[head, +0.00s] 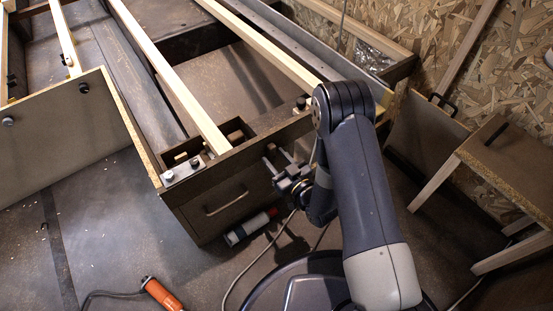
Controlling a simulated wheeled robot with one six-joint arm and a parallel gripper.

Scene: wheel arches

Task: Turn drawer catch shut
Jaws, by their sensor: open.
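A dark drawer front (228,192) with a pale bar handle (226,204) sits below the near corner of a bed-like frame. A small silver metal fitting (184,170) with two round knobs is on the frame's corner, up and left of the handle. I cannot tell whether it is the drawer catch or how it is turned. My gripper (276,157) is open and appears empty, in front of the frame's near rail and right of the drawer handle. Its two fingers point up and left. My arm hides part of the frame's right end.
A white and red cylinder (250,227) lies on the floor below the drawer. An orange tool (161,294) with a cable lies at the bottom left. A wooden stool (505,160) stands at the right. Floor left of the drawer is mostly clear.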

